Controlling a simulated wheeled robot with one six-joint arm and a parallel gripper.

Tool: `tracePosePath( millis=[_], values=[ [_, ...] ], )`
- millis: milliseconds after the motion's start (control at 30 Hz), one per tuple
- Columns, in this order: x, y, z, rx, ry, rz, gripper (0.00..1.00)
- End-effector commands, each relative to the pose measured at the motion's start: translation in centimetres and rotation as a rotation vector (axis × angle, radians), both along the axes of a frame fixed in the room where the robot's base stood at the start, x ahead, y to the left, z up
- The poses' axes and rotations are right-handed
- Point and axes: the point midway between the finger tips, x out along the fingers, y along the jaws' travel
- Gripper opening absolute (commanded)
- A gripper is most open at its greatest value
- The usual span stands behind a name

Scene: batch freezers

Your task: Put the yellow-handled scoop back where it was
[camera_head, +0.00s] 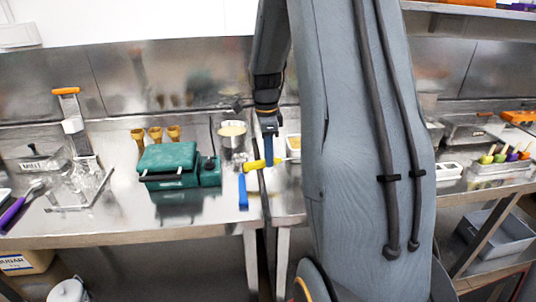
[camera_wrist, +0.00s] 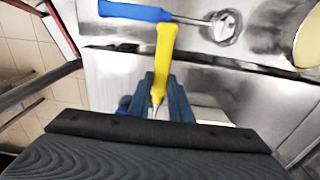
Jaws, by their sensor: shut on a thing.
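My gripper (camera_head: 268,150) is shut on the yellow handle (camera_head: 262,164) of the scoop, above the counter near a gap between two tables. In the wrist view the yellow handle (camera_wrist: 165,50) stands out between the two fingers (camera_wrist: 162,85). The scoop's metal end is mostly hidden by the fingers. A rack (camera_head: 500,167) with several coloured handles, among them green, purple and orange, stands on the right counter. I cannot tell which slot in it is free.
A blue-handled scoop (camera_head: 243,190) lies close to the yellow handle; its blue handle (camera_wrist: 135,12) crosses beyond it in the wrist view. A green box (camera_head: 170,165), a metal pot (camera_head: 232,142) and a purple-handled tool (camera_head: 12,213) are on the left counter. My arm hides part of the right counter.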

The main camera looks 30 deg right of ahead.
Motion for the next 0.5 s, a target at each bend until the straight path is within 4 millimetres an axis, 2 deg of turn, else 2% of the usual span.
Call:
tracePosePath(
  millis=[33,67,167,500],
  values=[
    [0.01,-0.02,0.04,0.000,-0.001,0.000,0.00],
    [0.00,-0.01,0.03,0.000,0.000,0.000,0.22],
    [0.00,0.00,0.05,0.000,0.000,0.000,0.37],
    [0.00,0.00,0.34,0.000,-0.001,0.000,0.37]
  ],
)
